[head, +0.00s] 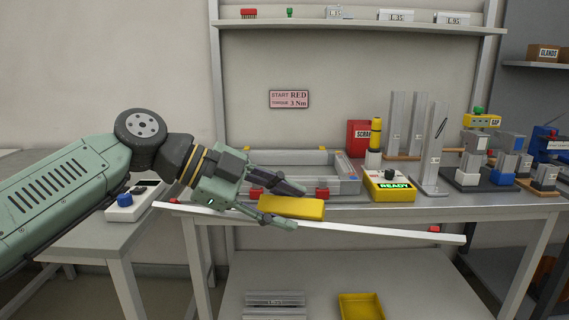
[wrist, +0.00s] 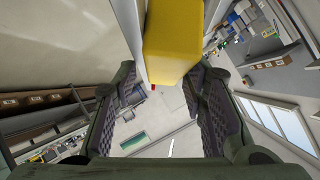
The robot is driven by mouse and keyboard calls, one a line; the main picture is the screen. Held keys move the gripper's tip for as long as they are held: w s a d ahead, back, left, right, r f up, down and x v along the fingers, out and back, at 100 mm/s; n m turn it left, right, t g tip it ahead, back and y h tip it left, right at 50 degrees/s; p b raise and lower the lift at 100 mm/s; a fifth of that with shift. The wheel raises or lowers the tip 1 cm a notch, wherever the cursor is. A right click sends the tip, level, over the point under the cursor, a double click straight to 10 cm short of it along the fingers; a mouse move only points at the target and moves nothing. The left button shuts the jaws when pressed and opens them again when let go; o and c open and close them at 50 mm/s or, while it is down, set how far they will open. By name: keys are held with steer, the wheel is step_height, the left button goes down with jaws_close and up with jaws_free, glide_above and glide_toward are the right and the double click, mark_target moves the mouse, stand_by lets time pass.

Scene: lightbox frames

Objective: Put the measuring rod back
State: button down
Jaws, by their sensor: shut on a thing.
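The measuring rod is a long pale bar (head: 370,234) with a yellow block (head: 306,209) as its grip and small red pieces near both ends. My gripper (head: 294,207) is shut on the yellow block, one finger above it and one below in the head view. The bar slants slightly down to the right in front of the workbench and appears clear of it. In the wrist view the yellow block (wrist: 172,42) and part of the pale bar (wrist: 133,38) show at the top between my fingers. The fingers hide part of the block.
A shelf (head: 360,24) with labelled blocks hangs above. A yellow tray (head: 361,306) sits below.

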steer(key=w+a+f+n+t+y+b, duration=0.1)
steer(key=w+a+f+n+t, duration=0.25)
steer(key=w+f, duration=0.35)
steer(key=w+a+f+n+t+y, duration=0.1)
steer(key=w+a+f+n+t, duration=0.1)
steer(key=w+a+f, duration=0.5)
step_height(320, 180, down, 20)
steer(key=w+r+n+t+y+b, duration=0.1)
steer(key=w+n+t+y, duration=0.2)
steer(key=n+y, duration=0.15)
steer(key=s+d+f+n+t+y, duration=0.1)
steer(key=d+f+n, duration=0.1)
steer(key=f, duration=0.7)
steer(key=s+d+f+n+y, duration=0.1)
steer(key=s+f+n+y, duration=0.1)
steer(key=f, duration=0.6)
steer(key=s+d+f+n+y, duration=0.1)
steer(key=s+d+f, duration=0.3)
steer(key=f, duration=0.3)
steer(key=s+d+f+n+y+b, duration=0.1)
steer(key=s+d+f, duration=0.2)
steer(key=f, duration=0.4)
steer(key=shift+s+d+b, duration=0.3)
steer(key=shift+s+d, duration=0.1)
steer(key=shift+s, duration=0.5)
steer(key=shift+s+f+t, duration=0.1)
steer(key=shift+t, duration=0.15)
